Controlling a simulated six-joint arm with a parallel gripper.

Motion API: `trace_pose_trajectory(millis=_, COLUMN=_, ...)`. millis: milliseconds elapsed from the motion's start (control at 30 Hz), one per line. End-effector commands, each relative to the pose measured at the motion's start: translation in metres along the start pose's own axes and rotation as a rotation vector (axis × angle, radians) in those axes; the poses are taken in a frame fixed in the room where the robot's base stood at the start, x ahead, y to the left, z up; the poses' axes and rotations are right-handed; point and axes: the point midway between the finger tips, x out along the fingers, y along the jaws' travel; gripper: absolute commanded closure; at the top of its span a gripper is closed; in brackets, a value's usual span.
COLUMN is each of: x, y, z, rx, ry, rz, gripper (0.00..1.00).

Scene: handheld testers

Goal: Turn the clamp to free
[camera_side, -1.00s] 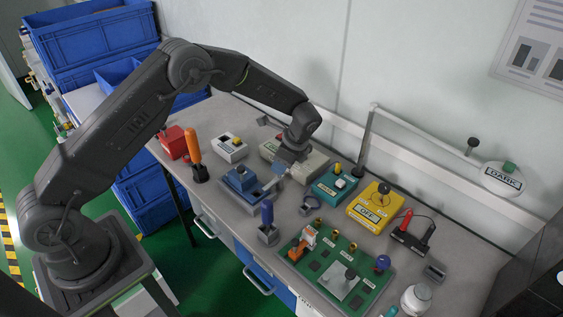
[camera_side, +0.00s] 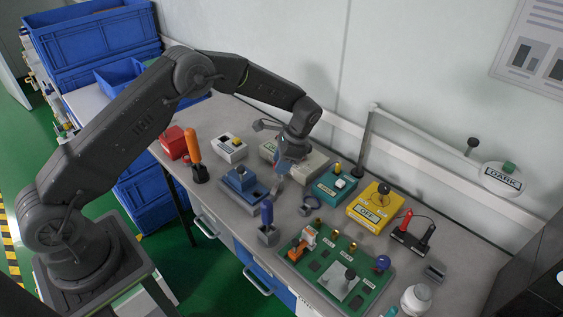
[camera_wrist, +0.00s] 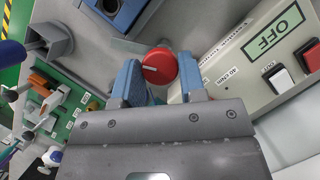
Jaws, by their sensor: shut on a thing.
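In the wrist view, a round red knob (camera_wrist: 159,66) with a white line sits between the two blue fingers of my gripper (camera_wrist: 160,78). My gripper is shut on this knob. The knob's base is hidden, so I cannot tell what it is mounted on. A blue block fixture (camera_wrist: 117,12) on a grey plate lies just beyond it; in the side view this blue fixture (camera_side: 240,178) sits left of my gripper (camera_side: 281,174). No clamp label is readable. The knob is hidden by my gripper in the side view.
A beige box (camera_wrist: 252,52) with an OFF display and rocker switches stands close to my right finger. A blue-handled tool in a grey holder (camera_side: 267,228), a green circuit board (camera_side: 316,276), a teal box (camera_side: 333,189) and a yellow meter (camera_side: 366,213) are nearby.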

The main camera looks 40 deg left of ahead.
Motion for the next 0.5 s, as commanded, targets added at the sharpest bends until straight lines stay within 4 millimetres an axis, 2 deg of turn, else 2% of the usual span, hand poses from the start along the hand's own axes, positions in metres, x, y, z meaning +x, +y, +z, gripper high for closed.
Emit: trace_pose_trajectory(millis=500, x=0.0002, y=-0.003, z=0.0013, rx=-0.456, ry=-0.002, rz=0.191, gripper=0.86)
